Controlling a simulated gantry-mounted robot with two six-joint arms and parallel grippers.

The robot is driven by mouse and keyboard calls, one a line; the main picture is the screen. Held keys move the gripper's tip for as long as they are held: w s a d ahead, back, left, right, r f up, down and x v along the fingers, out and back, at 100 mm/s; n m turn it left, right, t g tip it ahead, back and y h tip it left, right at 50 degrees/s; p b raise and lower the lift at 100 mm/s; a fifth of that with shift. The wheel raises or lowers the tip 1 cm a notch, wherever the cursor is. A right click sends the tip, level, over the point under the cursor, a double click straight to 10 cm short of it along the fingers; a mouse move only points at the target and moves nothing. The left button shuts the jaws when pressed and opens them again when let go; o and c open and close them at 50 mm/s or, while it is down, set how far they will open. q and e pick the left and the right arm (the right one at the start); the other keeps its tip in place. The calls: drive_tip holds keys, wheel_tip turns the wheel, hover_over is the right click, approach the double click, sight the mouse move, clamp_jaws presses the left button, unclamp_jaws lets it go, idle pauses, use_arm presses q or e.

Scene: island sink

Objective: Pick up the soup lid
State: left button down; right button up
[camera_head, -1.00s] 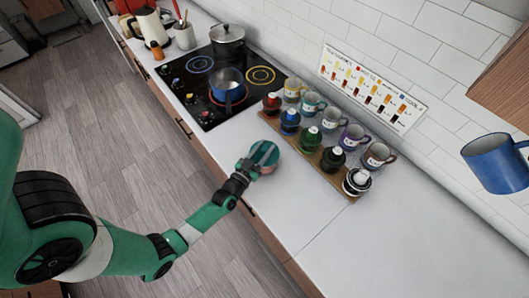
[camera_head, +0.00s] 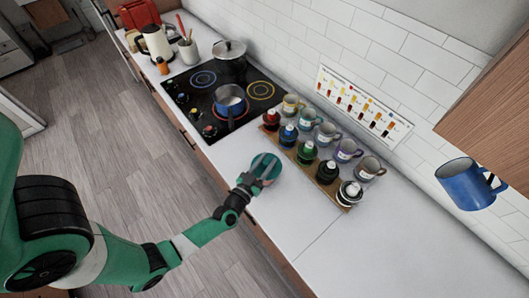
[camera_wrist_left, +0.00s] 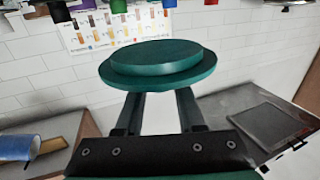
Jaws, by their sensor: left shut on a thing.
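In the left wrist view, which looks upside down, the stepped lid (camera_wrist_left: 160,62) sits at the ends of my left gripper's two fingers (camera_wrist_left: 160,100). The gap between the lid and the counter cannot be judged. My right gripper is not in view.
A wooden rack (camera_head: 327,188) of coloured bottles stands behind the lid, with several mugs (camera_head: 369,168) behind it. A blue mug (camera_head: 466,185) hangs at right. The counter at right (camera_head: 400,240) is clear.

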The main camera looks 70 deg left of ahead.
use_arm(q)
drive_tip(key=s+d+r+p, duration=0.2)
drive_tip(key=d+r+p, duration=0.2)
drive_tip(key=d, duration=0.6)
drive_tip(key=shift+r, duration=0.75)
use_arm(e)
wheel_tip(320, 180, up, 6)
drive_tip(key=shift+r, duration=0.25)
